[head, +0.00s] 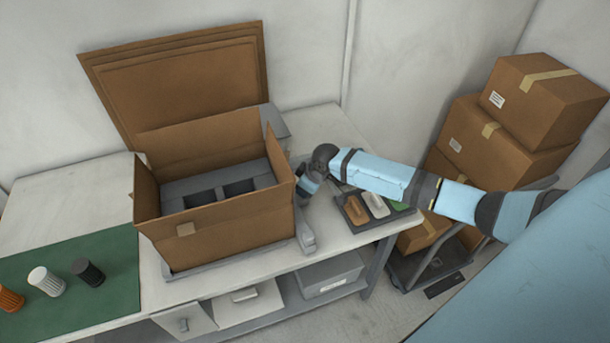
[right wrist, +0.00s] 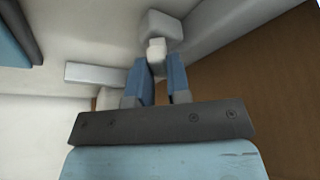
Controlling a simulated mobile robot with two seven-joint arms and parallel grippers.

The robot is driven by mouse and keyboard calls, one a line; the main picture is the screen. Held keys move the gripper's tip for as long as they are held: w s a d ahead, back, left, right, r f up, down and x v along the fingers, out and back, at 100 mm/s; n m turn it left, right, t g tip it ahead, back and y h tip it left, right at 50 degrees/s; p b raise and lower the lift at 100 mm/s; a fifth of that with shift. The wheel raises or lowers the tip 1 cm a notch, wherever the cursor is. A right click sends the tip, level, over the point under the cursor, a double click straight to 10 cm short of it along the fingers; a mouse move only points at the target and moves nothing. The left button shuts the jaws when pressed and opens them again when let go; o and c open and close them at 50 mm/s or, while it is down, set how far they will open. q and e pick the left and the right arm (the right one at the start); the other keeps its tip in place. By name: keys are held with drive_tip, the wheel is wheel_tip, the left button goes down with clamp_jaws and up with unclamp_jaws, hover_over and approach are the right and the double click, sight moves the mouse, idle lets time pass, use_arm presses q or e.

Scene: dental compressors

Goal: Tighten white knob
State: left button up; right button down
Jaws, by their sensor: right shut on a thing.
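The white knob (right wrist: 157,49) shows in the right wrist view between the tips of my right gripper (right wrist: 160,68), in front of a pale block-shaped fitting (right wrist: 161,25). The two blue fingers are shut on the knob. In the head view my right gripper (head: 308,184) reaches in from the right and points down beside the right wall of the open cardboard box (head: 215,235). The knob is hidden there by the gripper and the arm. My left gripper is not in view.
A grey frame (head: 304,232) runs along the box's right side. A dark tray (head: 351,218) with coloured pieces lies under my right forearm. A green mat (head: 112,262) holds orange, white (head: 47,281) and black cylinders. Stacked cartons (head: 500,135) stand at right.

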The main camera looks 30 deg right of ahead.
drive_tip(key=m+p, duration=0.2)
drive_tip(key=p, duration=0.1)
drive_tip(key=m+h+p, duration=0.1)
drive_tip(key=shift+s+a+r+m+t+p, duration=0.1)
drive_tip(key=shift+a+r+m+t+p, duration=0.05)
drive_tip(key=shift+r+m+t+p, duration=0.2)
drive_tip(key=shift+f+m+h+p, duration=0.1)
drive_tip(key=shift+m+h+p, duration=0.2)
drive_tip(key=shift+m+p, duration=0.15)
drive_tip(key=m+h+p, duration=0.1)
drive_tip(key=m, duration=0.1)
drive_tip(key=shift+f+m, duration=0.15)
drive_tip(key=shift+m, duration=0.15)
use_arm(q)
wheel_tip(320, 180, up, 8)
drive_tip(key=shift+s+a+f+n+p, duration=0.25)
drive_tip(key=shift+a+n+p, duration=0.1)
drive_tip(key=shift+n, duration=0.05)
use_arm(e)
drive_tip(key=shift+m, duration=0.5)
drive_tip(key=shift+h, duration=0.3)
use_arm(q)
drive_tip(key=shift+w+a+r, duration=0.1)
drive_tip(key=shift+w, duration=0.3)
use_arm(e)
drive_tip(key=c, duration=1.1)
unclamp_jaws()
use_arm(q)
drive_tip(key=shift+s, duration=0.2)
